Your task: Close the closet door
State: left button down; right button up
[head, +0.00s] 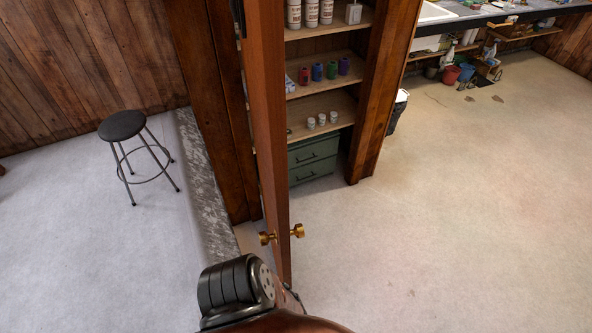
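The closet door (266,120) is a brown wooden door seen nearly edge-on. It stands open, swung out toward me from the closet (318,88). A brass knob (297,231) sticks out on its right side, and another brass knob (266,238) on its left side, both near the near edge. The closet's shelves show to the right of the door. I see no gripper fingers, so neither gripper's position shows.
A black round stool (122,126) stands on the pale floor at left, beside a grey stone-like strip (205,190). Green drawers (313,160) sit low in the closet. A dark bin (398,111) stands right of the closet post. The floor (450,220) at right is clear.

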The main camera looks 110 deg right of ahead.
aim_at(260, 23)
jog(key=z, duration=1.3)
jog(key=i, duration=0.8)
jog(key=z, duration=0.6)
